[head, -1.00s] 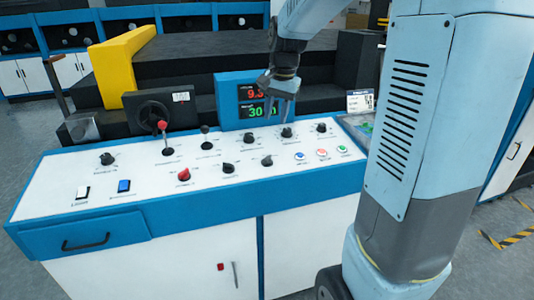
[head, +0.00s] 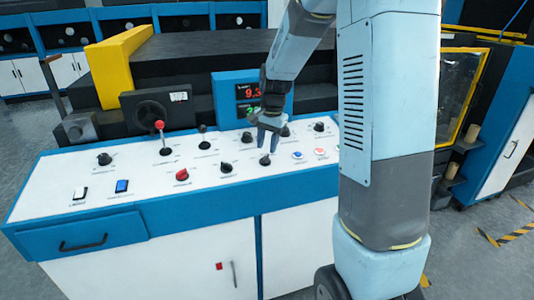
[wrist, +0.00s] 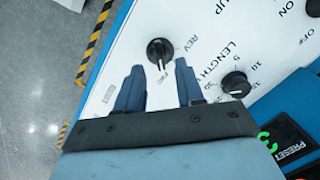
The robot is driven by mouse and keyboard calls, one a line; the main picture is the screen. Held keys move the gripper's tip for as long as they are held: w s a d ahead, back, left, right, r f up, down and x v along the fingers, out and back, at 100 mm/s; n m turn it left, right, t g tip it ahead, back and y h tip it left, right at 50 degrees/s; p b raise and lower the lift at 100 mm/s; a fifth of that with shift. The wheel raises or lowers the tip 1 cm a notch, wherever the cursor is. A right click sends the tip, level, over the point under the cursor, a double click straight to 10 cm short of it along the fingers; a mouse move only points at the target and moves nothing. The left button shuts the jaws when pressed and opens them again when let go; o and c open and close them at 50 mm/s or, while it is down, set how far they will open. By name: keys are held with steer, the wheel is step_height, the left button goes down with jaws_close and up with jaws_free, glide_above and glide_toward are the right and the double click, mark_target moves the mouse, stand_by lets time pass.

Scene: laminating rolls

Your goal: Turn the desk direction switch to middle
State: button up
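The direction switch is a round black knob (wrist: 160,50) on the white desk top, with REV and what looks like FWD printed beside it. Its white pointer mark faces the lower side of the wrist view, towards the small FWD-like print. In the head view I take it to be the front-row knob (head: 265,160) below my fingers. My gripper (head: 268,146) hangs just above this knob, pointing down. In the wrist view my gripper (wrist: 159,68) is open, with the knob ahead, roughly between the fingertips. I see no contact.
A LENGTH dial (wrist: 235,83) lies close to one finger. Other knobs stand nearby, such as a black one (head: 226,168) and a red one (head: 182,174). Push buttons (head: 297,155) are to the right. The display box (head: 225,98) stands behind.

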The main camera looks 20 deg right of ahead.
mark_target(265, 156)
steer(key=shift+w+a+f, duration=0.1)
steer(key=shift+f, duration=0.9)
steer(key=shift+w+a+f, duration=0.1)
steer(key=shift+f, duration=0.9)
jaws_close()
